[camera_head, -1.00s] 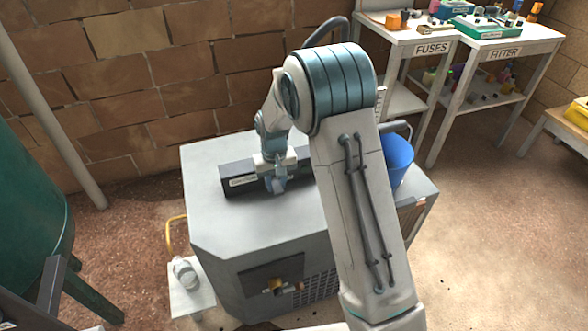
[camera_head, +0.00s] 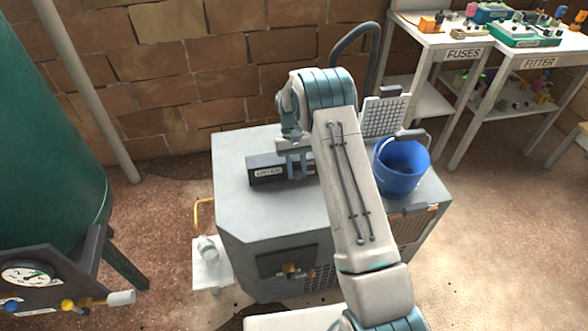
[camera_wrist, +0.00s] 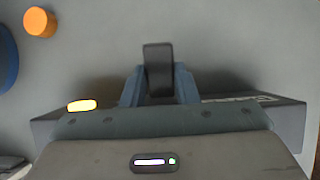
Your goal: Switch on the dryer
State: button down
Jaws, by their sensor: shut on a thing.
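The dryer looks to be the grey cabinet (camera_head: 240,205) with a long dark box (camera_head: 262,170) on its top. The box bears a pale label, too small to read in the head view. My gripper (camera_head: 297,168) is over the right part of this box. In the wrist view my gripper (camera_wrist: 158,92) has its two blue fingers shut on a dark upright lever (camera_wrist: 158,62), which stands between them. The dark box (camera_wrist: 285,118) lies behind and below the fingers there. A lit orange rectangle (camera_wrist: 82,105) shows left of the fingers. The lever's base is hidden.
A blue bucket (camera_head: 402,168) stands on the cabinet's right, beside a pale grid panel (camera_head: 384,115). An orange round knob (camera_wrist: 40,21) shows in the wrist view. Benches marked FUSES (camera_head: 463,54) and FITTER (camera_head: 540,62) stand at the back right. A green tank (camera_head: 45,130) is at left.

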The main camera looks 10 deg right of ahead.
jog(key=c, duration=1.1)
grip_release()
jog(key=shift+v, duration=6.95)
jog(key=shift+a, duration=0.1)
